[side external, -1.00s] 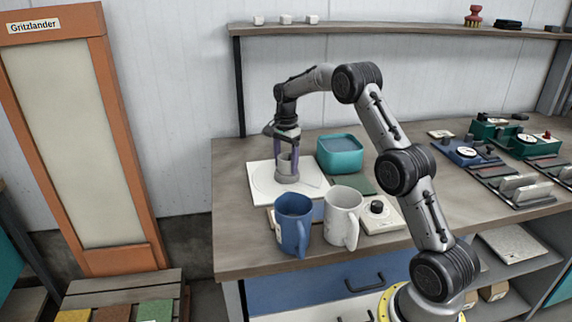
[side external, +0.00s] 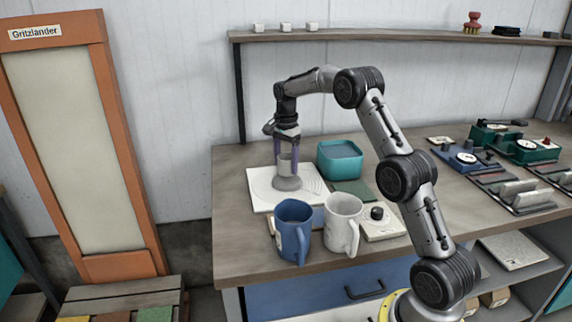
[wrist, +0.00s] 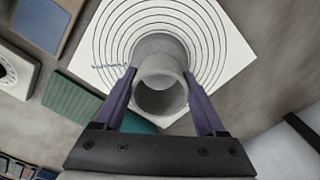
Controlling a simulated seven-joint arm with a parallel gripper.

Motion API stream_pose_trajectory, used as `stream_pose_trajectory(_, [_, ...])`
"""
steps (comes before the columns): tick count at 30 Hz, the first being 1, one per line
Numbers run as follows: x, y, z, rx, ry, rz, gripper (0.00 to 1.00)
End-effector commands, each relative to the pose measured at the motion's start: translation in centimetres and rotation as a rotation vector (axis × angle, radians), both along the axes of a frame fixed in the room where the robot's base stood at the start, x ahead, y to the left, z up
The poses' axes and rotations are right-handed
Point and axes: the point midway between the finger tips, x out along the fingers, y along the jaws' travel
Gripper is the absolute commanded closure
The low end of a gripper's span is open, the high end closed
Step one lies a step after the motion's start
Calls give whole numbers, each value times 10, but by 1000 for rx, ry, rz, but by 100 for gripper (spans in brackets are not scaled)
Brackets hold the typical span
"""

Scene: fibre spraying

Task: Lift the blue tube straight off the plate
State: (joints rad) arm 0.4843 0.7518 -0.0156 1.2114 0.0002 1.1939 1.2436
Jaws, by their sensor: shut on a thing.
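The tube looks grey, not blue. It stands upright over the white plate (side external: 258,203), which is marked with concentric rings. My gripper (wrist: 165,98) has its two purple fingers on opposite sides of the tube (wrist: 160,66), shut on it. In the wrist view the tube's near mouth is open and round. In the side external view the tube (side external: 288,166) sits low between the fingertips, over a wider grey round form (side external: 287,184) on the plate. I cannot tell whether that form is part of the tube or separate, nor whether there is a gap.
A blue mug (side external: 292,232) and a white mug (side external: 342,222) stand in front of the plate. A teal tub (side external: 340,158) is close behind it on the right. A green pad (side external: 354,191) and a knobbed device (side external: 378,218) lie to the right. Above the plate is clear.

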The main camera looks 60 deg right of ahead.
Motion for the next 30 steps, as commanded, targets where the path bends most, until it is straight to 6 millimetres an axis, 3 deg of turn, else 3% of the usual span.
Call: stream_pose_trajectory(30, [0,0,25,-1,-2,0,100])
